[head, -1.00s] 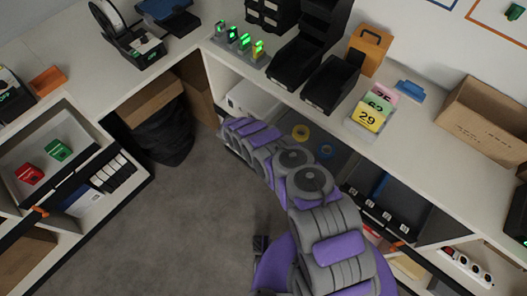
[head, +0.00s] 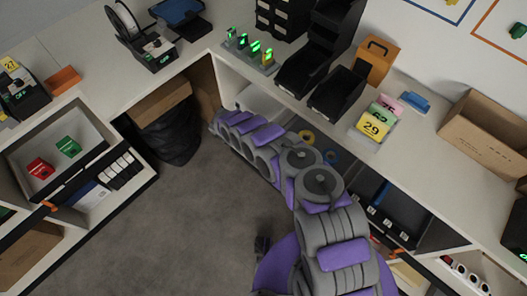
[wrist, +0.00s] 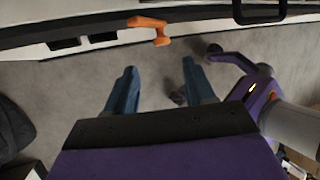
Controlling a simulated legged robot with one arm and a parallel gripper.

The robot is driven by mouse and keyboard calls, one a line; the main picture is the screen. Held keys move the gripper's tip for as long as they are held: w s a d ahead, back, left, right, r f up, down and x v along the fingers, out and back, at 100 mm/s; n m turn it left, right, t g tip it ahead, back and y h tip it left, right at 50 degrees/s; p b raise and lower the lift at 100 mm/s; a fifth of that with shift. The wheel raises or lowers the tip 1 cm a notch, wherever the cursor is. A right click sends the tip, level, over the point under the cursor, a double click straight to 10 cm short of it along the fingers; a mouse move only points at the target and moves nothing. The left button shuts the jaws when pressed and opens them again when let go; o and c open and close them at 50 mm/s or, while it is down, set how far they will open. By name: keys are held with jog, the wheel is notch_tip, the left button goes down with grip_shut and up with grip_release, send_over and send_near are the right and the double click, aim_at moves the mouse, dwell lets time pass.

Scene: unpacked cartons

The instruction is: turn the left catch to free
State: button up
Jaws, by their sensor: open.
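An orange catch (wrist: 150,27) shows at the top of the wrist view on a dark-edged unit, with a horizontal bar and an end bent down at the right. My gripper (wrist: 160,88) is open and empty, its two blue fingers spread below the catch in the picture and apart from it. In the head view my gripper's fingers are hidden; my arm reaches up and left along the right bench. Small orange catches show on the left unit (head: 49,205) and the right bench (head: 393,249). I cannot tell which catch the wrist view shows.
A dark bag (head: 168,135) stands on the floor in the corner, left of my arm. The right bench (head: 425,150) runs beside the arm, with black bins (head: 335,90) on top. The grey floor (head: 185,220) between the units is clear.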

jog(key=p+v, duration=0.2)
jog(key=v, duration=0.6)
jog(key=shift+a, duration=0.1)
